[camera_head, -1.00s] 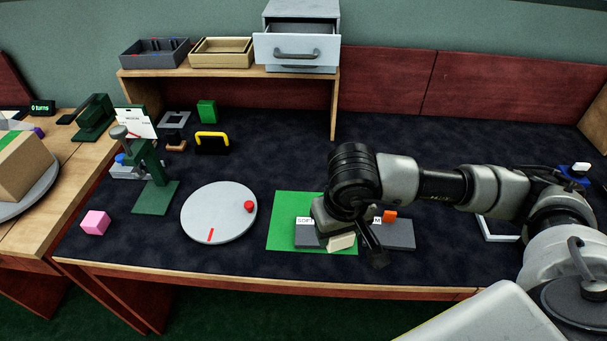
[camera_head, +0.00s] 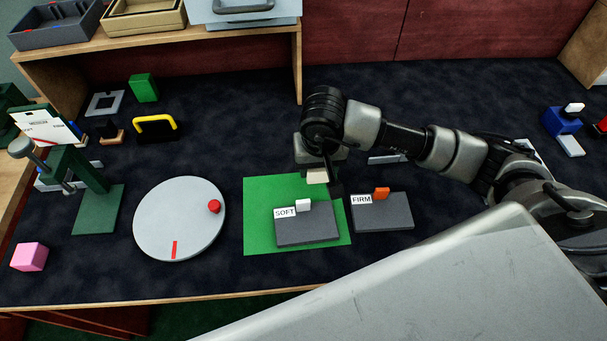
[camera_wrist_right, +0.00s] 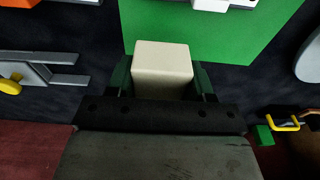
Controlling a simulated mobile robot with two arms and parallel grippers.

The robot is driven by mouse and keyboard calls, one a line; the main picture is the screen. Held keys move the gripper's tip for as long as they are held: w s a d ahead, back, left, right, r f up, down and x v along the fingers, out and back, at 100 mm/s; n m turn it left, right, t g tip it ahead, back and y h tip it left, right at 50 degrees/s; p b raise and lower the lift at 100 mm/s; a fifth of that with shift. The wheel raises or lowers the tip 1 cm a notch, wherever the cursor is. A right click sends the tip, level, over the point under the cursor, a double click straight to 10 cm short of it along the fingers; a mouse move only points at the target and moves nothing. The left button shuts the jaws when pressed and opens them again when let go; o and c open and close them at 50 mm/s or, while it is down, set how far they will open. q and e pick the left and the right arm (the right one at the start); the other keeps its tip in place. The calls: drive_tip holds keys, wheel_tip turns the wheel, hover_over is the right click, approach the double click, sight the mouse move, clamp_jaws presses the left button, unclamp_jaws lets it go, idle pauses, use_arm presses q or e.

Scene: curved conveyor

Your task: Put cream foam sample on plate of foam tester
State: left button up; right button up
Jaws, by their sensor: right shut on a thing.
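The cream foam sample (camera_head: 317,176) is a small block between the fingers of my right gripper (camera_head: 319,169), above the back part of the green mat. It also shows in the right wrist view (camera_wrist_right: 162,65), with a green finger on each side. The foam tester appears to be the green press (camera_head: 82,168) at the left, with a knobbed lever and a flat green plate (camera_head: 97,212) at its foot. The plate's visible top is bare. My right gripper is well to the right of it. My left gripper is out of view.
A round grey disc (camera_head: 165,225) with a red knob lies between the tester and the green mat (camera_head: 259,218). The SOFT tray (camera_head: 305,228) and FIRM tray (camera_head: 385,214) hold a white and an orange block. A pink cube (camera_head: 29,256) sits front left.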

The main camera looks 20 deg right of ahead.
sight(304, 183)
drive_tip(key=shift+w+a+f, duration=0.75)
drive_tip(key=shift+w+a, duration=0.15)
drive_tip(key=shift+w, duration=0.05)
drive_tip(key=shift+w+a+f, duration=0.15)
drive_tip(key=shift+a+f, duration=0.05)
drive_tip(key=shift+f, duration=0.4)
wheel_tip(304, 183, down, 3)
drive_tip(key=shift+f, duration=0.1)
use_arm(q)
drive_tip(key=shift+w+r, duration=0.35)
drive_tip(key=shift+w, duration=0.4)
